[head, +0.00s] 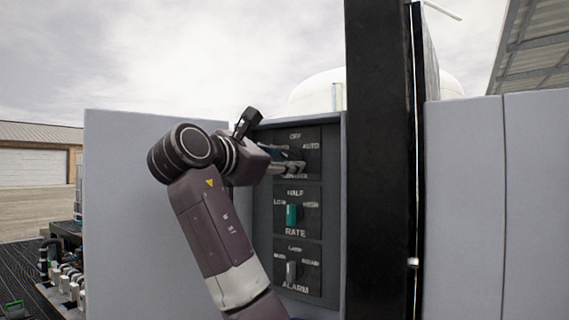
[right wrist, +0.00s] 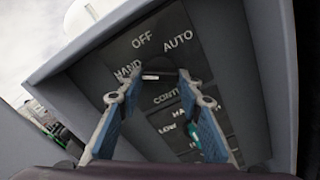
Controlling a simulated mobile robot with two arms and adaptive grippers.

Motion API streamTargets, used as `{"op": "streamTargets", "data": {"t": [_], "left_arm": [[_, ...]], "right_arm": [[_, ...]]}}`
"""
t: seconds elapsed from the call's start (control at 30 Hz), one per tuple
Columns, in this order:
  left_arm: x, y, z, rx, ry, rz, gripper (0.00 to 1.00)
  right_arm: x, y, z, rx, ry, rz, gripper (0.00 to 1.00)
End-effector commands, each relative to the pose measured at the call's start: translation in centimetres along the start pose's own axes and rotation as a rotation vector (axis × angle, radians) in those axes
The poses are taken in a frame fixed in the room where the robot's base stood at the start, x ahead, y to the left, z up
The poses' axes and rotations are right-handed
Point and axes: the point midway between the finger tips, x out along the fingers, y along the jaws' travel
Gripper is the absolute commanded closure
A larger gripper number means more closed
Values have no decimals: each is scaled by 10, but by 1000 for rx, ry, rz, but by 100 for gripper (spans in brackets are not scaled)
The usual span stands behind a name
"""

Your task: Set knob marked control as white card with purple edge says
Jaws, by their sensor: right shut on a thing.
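The CONTROL panel (head: 313,140), a dark plate marked OFF at the top and AUTO at the right, is the top one of three in a grey cabinet. HAND shows at its left in the right wrist view (right wrist: 140,42). My right gripper (head: 300,168) reaches it from the left, its fingers shut on the control knob. In the right wrist view my blue-padded fingers (right wrist: 156,77) stand at both sides of the knob, between HAND and AUTO. No white card with a purple edge shows. My left gripper is out of view.
Below are the RATE knob (head: 292,215), teal, and the ALARM knob (head: 291,271), grey. An open grey door (head: 120,200) stands left of the panels. A black post (head: 378,160) rises close on the right. Pipe fittings (head: 65,275) lie at far left.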

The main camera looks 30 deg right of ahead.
Motion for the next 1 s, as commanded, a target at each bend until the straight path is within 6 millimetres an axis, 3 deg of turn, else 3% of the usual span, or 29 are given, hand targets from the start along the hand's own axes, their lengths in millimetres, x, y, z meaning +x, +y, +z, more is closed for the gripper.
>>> {"op": "streamTargets", "data": {"t": [0.67, 0.7, 0.83, 1.0], "left_arm": [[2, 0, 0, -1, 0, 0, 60], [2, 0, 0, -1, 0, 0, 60], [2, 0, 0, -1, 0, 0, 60], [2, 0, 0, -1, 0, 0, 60]], "right_arm": [[0, -1, -1, -59, 1, -1, 91], [0, -1, -1, -59, 1, -1, 63], [0, 0, -1, -58, 1, -1, 49], [0, 0, 0, -57, 0, -1, 49]]}}
